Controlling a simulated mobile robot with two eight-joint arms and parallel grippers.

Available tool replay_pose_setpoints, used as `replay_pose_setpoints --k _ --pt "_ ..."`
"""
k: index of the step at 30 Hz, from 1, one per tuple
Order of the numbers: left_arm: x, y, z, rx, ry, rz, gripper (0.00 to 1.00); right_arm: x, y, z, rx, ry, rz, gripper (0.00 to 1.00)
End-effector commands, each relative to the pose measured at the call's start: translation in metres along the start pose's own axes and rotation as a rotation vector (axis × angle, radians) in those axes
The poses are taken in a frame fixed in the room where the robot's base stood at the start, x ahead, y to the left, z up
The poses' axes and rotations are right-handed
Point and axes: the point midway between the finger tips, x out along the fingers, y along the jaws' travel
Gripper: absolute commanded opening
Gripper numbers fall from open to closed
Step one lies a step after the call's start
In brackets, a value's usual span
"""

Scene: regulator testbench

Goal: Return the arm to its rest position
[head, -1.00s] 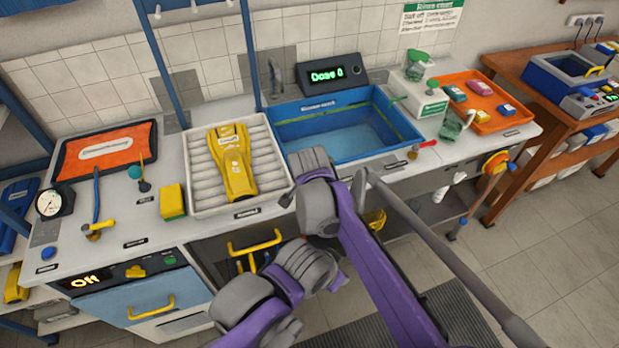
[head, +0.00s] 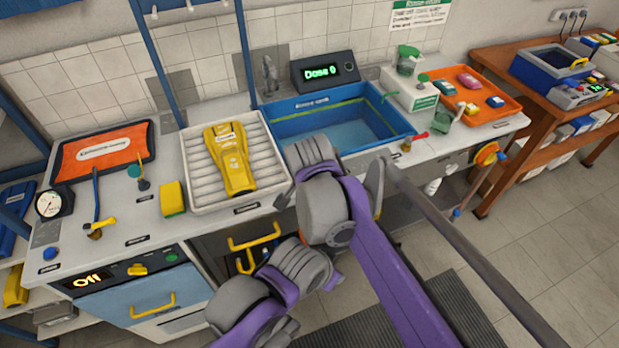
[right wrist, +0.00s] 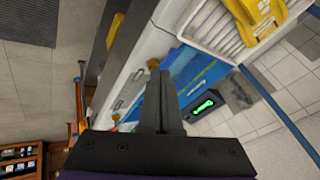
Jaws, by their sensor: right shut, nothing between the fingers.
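My right arm (head: 375,250), purple and grey, rises from the bottom of the head view, its bent grey joint in front of the counter's edge. The counter with the blue basin and the white ribbed tray shows tilted beyond the fingers. I see no contact between the fingers and anything. My left gripper is not in view.
The white ribbed tray (head: 190,167) holds a yellow device (head: 232,165). The blue basin (head: 300,151) lies right of it. An orange tray (head: 506,103) with small boxes is at the counter's right end. A brown table (head: 500,80) stands farther right. Open tiled floor (head: 540,250) lies in front.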

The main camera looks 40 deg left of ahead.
Motion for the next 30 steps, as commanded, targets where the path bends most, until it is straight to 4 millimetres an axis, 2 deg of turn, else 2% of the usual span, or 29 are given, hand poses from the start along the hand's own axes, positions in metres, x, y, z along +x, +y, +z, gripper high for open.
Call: replay_pose_setpoints --k 6,23,26,29,30 --pt "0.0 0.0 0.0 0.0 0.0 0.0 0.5 -0.011 -0.001 0.002 0.0 0.0 0.0 0.0" --pt "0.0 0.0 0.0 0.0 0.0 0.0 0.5 -0.011 0.0 0.0 0.0 0.001 0.001 0.0" --pt "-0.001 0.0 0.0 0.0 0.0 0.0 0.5 -0.015 0.017 -0.009 0.0 0.006 0.014 0.0" --pt "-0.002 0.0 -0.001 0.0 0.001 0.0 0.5 -0.026 0.061 -0.03 -0.007 0.016 0.046 0.0" --pt "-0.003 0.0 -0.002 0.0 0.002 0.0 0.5 -0.033 0.085 -0.039 -0.013 0.022 0.064 0.0"
